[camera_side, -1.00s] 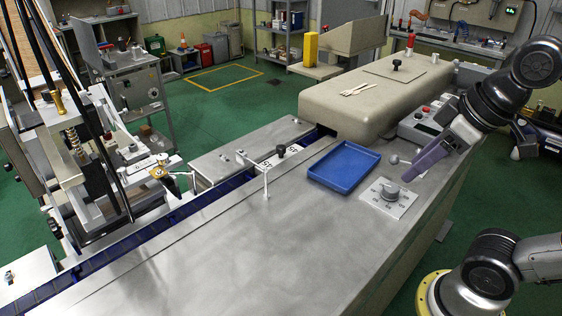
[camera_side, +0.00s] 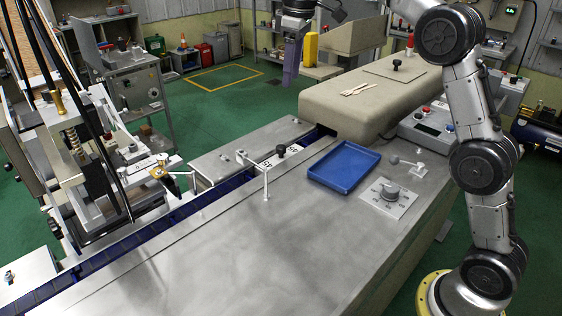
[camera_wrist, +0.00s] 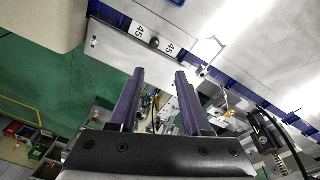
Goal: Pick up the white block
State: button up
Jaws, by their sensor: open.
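I cannot tell whether this is the white block; no loose white block stands out. My gripper (camera_side: 290,75) is in the air at the top middle of the side view, purple fingers pointing down. In the wrist view my gripper (camera_wrist: 160,73) has its two fingers apart with nothing between them.
An empty blue tray (camera_side: 344,167) lies on the metal table (camera_side: 200,250). A beige housing (camera_side: 345,105) with small wooden sticks on top stands behind it. A dial plate (camera_side: 388,198) and a thin upright post (camera_side: 266,185) are on the table. The table's front is clear.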

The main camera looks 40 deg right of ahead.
jog(key=g, duration=0.1)
send_over(281, 146)
notch_tip(281, 146, down, 8)
jog(key=r, duration=0.1)
jog(key=f, duration=0.9)
jog(key=shift+w+f, duration=0.2)
jog(key=shift+s+f, duration=0.2)
jog(key=shift+f, duration=3)
grip_shut()
